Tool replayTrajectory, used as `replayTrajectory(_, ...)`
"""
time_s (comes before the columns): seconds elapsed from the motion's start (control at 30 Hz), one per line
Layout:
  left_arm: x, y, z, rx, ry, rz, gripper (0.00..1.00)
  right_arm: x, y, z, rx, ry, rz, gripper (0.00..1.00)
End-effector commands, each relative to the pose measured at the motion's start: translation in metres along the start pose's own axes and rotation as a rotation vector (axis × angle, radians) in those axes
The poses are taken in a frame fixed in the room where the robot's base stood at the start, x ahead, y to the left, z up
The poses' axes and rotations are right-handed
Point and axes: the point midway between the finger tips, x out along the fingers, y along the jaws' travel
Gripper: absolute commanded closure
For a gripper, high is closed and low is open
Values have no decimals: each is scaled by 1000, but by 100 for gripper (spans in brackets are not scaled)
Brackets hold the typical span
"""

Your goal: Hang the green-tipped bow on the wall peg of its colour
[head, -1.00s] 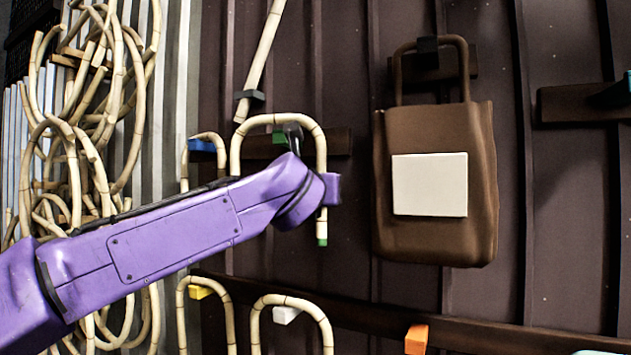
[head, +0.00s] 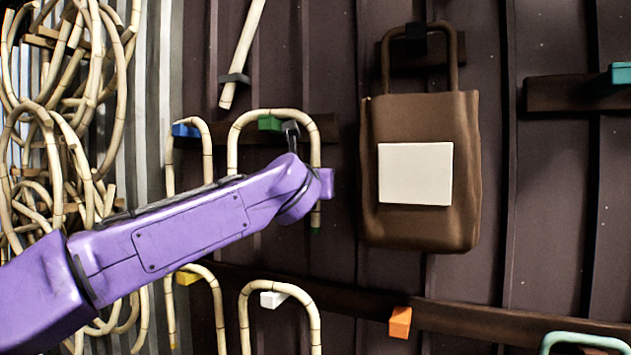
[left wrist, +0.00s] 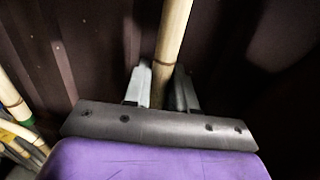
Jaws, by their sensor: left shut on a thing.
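The green-tipped bow (head: 246,122) is a pale cane arch held upright at the wall. Its right leg ends in a green tip (head: 316,231). The green peg (head: 270,123) sits just under the top of its bend; I cannot tell whether they touch. My left gripper (left wrist: 162,86) is shut on one cane leg of the bow in the left wrist view. In the head view its fingers are mostly hidden by my purple wrist. Another green-banded cane end (left wrist: 20,112) shows at the left of the wrist view. My right gripper is not in view.
Bows hang at the blue peg (head: 185,130), yellow peg (head: 187,278) and white peg (head: 272,299). An orange peg (head: 400,322) is bare. A brown bag (head: 420,225) hangs to the right. Coiled cane (head: 75,130) hangs at the left.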

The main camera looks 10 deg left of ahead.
Motion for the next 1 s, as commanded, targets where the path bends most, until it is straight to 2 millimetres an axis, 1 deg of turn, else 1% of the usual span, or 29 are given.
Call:
replayTrajectory(0.07, 0, 0, 0, 0, -1, 0, 100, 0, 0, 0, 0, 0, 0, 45)
replayTrajectory(0.1, 0, 0, 0, 0, -1, 0, 65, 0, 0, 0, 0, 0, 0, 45)
replayTrajectory(0.17, 0, 0, 0, 0, -1, 0, 45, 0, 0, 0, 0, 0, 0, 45)
replayTrajectory(0.43, 0, 0, 0, 0, 0, 0, 45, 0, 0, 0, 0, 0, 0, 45)
replayTrajectory(0.53, -8, 1, -3, -1, -1, 0, 45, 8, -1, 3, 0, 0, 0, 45)
replayTrajectory(0.57, -12, 1, -4, -2, -1, 1, 45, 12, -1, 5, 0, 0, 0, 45)
replayTrajectory(0.67, -35, 1, -6, -2, -3, -1, 45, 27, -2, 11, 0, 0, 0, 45)
replayTrajectory(0.8, -70, 0, -6, 0, -4, -1, 45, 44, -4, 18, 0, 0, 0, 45)
replayTrajectory(0.9, -89, 0, -4, -1, -2, -1, 45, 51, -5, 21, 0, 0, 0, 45)
replayTrajectory(1.0, -101, 0, -2, 0, -2, -1, 45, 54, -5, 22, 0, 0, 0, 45)
